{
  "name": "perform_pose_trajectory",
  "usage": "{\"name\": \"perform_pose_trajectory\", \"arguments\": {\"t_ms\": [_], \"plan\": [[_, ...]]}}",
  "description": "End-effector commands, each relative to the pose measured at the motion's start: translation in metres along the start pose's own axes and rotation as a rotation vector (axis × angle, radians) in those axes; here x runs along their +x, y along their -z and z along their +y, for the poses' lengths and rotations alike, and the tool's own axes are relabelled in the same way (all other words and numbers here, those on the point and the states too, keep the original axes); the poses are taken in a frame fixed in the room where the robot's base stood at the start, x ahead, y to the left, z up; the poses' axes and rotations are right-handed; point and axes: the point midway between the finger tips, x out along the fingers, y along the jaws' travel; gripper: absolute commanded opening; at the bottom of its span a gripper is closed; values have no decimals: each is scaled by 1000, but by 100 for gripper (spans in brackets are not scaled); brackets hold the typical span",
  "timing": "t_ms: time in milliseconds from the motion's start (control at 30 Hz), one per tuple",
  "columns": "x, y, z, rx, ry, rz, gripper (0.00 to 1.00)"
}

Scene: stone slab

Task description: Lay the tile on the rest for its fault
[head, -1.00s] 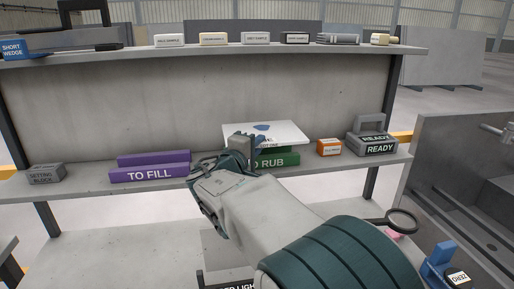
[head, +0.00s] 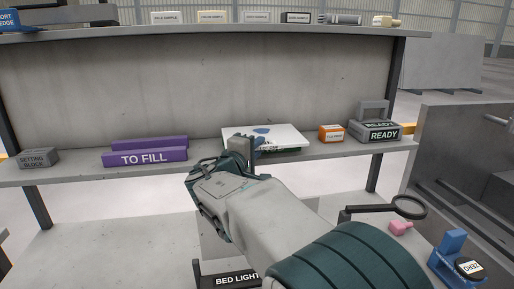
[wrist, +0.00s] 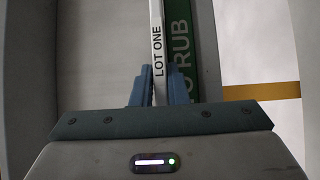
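The white tile (head: 285,136), with a blue patch on its upper face, lies at the green TO RUB rest on the middle shelf. Its edge, lettered LOT ONE, shows in the wrist view (wrist: 157,45). My gripper (head: 252,146) is shut on the tile's near edge, with one blue finger on each side in the wrist view (wrist: 158,90). The green TO RUB rest (wrist: 181,50) is right beside the tile there; in the head view the tile hides most of it. I cannot tell whether they touch. The purple TO FILL rest (head: 150,157) stands to the left, empty.
A grey READY rest (head: 375,133) and a small orange box (head: 331,133) stand right of the tile. A grey setting block (head: 38,158) is at the far left. Below are a magnifier (head: 408,207), a pink piece (head: 400,228) and a BED LIGHT box (head: 236,279).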

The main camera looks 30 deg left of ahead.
Motion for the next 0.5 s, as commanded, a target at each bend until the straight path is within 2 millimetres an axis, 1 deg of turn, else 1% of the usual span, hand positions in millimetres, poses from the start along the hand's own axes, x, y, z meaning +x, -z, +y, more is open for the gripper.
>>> {"name": "perform_pose_trajectory", "arguments": {"t_ms": [33, 67, 367, 467, 500], "plan": [[0, 0, 2, 2, -2, 0, 27], [0, 0, 1, 2, -2, 0, 36], [-1, 0, -2, -1, 3, 1, 36], [-8, 1, -2, 0, 2, 2, 36], [-13, 1, -2, 0, 2, 2, 36]]}}
